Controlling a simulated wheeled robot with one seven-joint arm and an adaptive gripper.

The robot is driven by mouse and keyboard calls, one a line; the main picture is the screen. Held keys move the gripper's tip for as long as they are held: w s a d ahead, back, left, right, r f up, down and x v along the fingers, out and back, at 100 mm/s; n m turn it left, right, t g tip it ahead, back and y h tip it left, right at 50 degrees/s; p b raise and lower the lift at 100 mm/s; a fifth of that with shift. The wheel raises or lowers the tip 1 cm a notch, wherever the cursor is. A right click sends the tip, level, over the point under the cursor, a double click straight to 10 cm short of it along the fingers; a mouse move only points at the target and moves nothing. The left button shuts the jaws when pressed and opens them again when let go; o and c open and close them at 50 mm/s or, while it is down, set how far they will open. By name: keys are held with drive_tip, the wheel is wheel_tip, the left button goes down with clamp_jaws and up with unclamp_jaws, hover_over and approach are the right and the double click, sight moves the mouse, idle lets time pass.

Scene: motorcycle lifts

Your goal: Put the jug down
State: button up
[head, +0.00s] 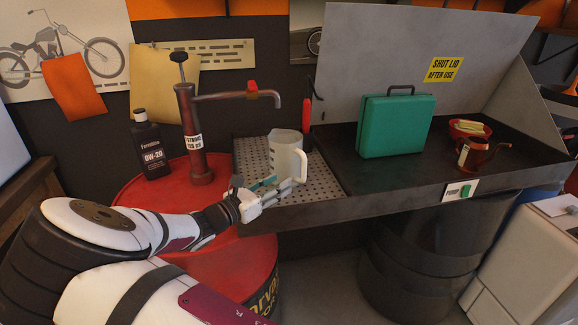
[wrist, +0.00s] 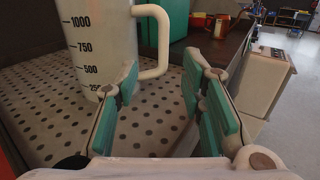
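The jug (head: 287,157) is a translucent white measuring jug with a handle on its right side. It stands upright on the perforated plate (head: 322,184) at the left of the black bench. In the wrist view the jug (wrist: 100,42), marked with black numbers, rises behind the left finger, and its handle (wrist: 163,40) shows beyond the gap between the fingertips. My gripper (head: 273,187) is low over the plate's front edge, in front of the jug. In the wrist view my gripper (wrist: 160,75) has its teal-padded fingers apart with nothing between them.
A red drum (head: 135,187) on the left carries a hand pump (head: 190,140) with a spout reaching over the plate, and a black oil bottle (head: 149,145). A green case (head: 395,124), red bowl (head: 468,130) and copper can (head: 476,154) stand on the bench to the right.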

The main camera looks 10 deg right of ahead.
sight(303, 180)
drive_tip(key=x, duration=0.5)
drive_tip(key=shift+p+x, duration=0.55)
drive_tip(key=shift+x, duration=2.35)
drive_tip(key=shift+s+d+f, duration=0.1)
drive_tip(key=shift+s+d, duration=0.05)
drive_tip(key=shift+s, duration=0.05)
clamp_jaws()
